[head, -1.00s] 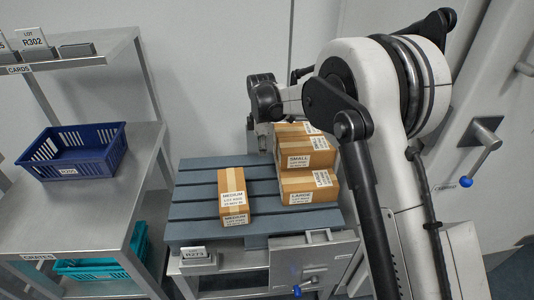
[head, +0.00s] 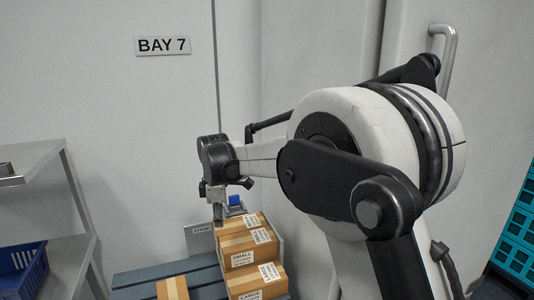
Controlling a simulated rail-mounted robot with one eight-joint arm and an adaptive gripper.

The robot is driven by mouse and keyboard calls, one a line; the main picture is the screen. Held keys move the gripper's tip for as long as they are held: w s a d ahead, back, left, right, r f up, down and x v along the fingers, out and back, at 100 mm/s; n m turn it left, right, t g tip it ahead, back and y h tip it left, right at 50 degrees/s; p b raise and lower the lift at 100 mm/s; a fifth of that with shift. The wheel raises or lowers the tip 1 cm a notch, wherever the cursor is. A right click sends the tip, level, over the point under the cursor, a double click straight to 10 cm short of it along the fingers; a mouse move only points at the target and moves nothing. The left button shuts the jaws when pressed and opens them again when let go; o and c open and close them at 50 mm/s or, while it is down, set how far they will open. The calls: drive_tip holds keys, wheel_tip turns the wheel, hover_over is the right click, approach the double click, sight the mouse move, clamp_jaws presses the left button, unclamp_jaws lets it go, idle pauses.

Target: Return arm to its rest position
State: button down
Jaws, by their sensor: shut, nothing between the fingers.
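My arm reaches across the right half of the head view, with its wrist bent downward. My gripper (head: 218,216) points down just left of the upper stacked box and is shut and empty. Its fingertips are small and partly lost against the things behind.
The blue-grey slatted pallet (head: 135,282) carries the boxes. A small blue knob (head: 235,201) shows behind the gripper. A blue crate (head: 22,270) sits on the metal shelving (head: 72,252) at left. Teal crates (head: 517,230) stand at far right. The wall below the BAY 7 sign (head: 162,46) is clear.

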drive_tip(key=s+d+r+m+t, duration=0.1)
drive_tip(key=s+d+r+m, duration=0.4)
drive_tip(key=d, duration=0.5)
drive_tip(key=s+d+r+m+t, duration=0.2)
drive_tip(key=s+d+r+m, duration=0.2)
drive_tip(key=s+d+r, duration=0.5)
drive_tip(key=s+d+f+m+t, duration=0.1)
drive_tip(key=s+d+f+m, duration=0.1)
drive_tip(key=s+d, duration=0.3)
drive_tip(key=s+d+f+m+t, duration=0.1)
drive_tip(key=s+d+f+m, duration=0.1)
drive_tip(key=s+d+m, duration=0.3)
drive_tip(key=s+d+f+m+t+p, duration=0.1)
drive_tip(key=s+d+f+m, duration=0.1)
drive_tip(key=s+d+m, duration=0.2)
drive_tip(key=s+d, duration=0.3)
drive_tip(key=s, duration=0.1)
drive_tip(key=shift+s+d+f+t, duration=0.2)
drive_tip(key=shift+s+f+t, duration=0.1)
